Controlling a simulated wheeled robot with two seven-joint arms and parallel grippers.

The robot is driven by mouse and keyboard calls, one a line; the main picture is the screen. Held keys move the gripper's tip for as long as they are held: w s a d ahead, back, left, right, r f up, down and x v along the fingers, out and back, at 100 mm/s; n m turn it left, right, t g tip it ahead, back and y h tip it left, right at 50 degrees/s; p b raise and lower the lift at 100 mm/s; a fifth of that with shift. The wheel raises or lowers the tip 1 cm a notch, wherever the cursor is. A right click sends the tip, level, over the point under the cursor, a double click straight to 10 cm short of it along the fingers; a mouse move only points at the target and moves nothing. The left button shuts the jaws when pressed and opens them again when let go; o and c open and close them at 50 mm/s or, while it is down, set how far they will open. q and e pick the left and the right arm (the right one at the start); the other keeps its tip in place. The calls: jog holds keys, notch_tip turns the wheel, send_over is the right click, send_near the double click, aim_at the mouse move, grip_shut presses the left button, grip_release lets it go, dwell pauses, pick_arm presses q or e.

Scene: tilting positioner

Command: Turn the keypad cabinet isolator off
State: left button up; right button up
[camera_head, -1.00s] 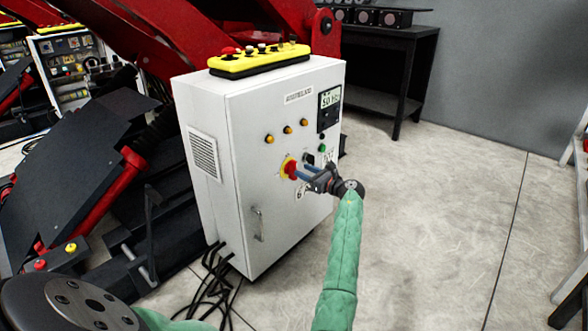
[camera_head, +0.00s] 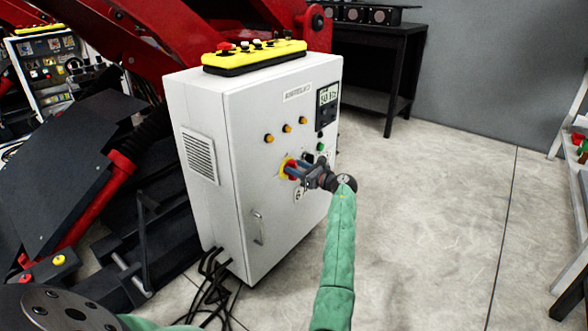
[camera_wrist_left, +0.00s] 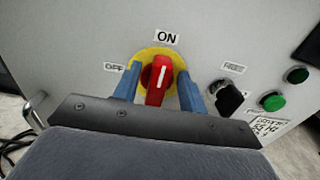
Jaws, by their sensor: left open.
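The keypad cabinet (camera_head: 240,225) is a white box standing in the middle of the head view. Its isolator (camera_head: 284,168) is a red rotary handle on a yellow round plate, partly hidden by my gripper. In the left wrist view the red handle (camera_wrist_left: 156,82) stands upright, its white line toward the ON label (camera_wrist_left: 166,38). The OFF label (camera_wrist_left: 115,68) is to the left. My left gripper (camera_head: 296,171) is open at the cabinet front. Its blue fingers (camera_wrist_left: 158,74) are on both sides of the red handle, with gaps visible. My right gripper is not in view.
A black key switch (camera_wrist_left: 229,97) and green buttons (camera_wrist_left: 272,102) sit right of the isolator. A yellow control pendant (camera_head: 254,57) lies on top of the cabinet. Cables (camera_head: 212,275) run from its lower left.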

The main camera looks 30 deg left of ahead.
pick_arm(q)
grip_shut()
